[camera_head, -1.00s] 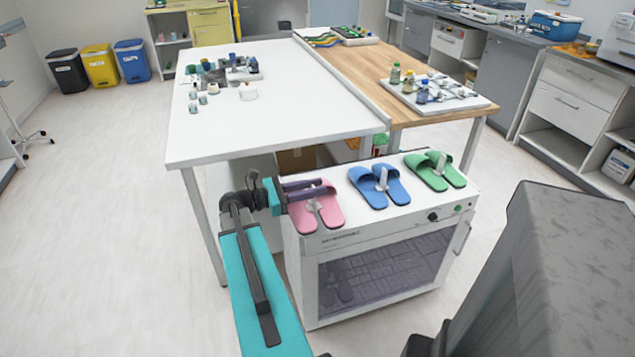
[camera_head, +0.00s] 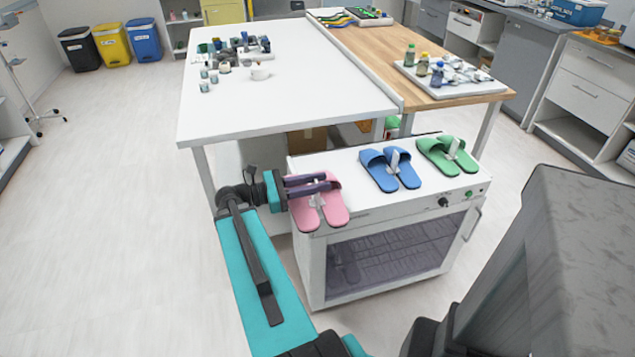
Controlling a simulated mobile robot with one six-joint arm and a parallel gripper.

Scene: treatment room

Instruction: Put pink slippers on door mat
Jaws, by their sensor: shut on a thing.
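The pair of pink slippers (camera_head: 336,207) is in my gripper (camera_head: 325,183) at the front left corner of the white cabinet (camera_head: 345,160). My gripper reaches in from the left, and its two dark purple fingers are shut on the pair around the pale piece between the slippers. The slippers' toe ends overlap the cabinet's front edge in the view. I cannot tell whether their soles touch the top. No door mat can be made out in this view.
Blue slippers (camera_head: 377,171) and green slippers (camera_head: 437,157) stand on the cabinet to the right. A white table (camera_head: 290,108) is close behind. A large dark grey block (camera_head: 560,260) fills the right foreground. The floor (camera_head: 110,190) at left is clear.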

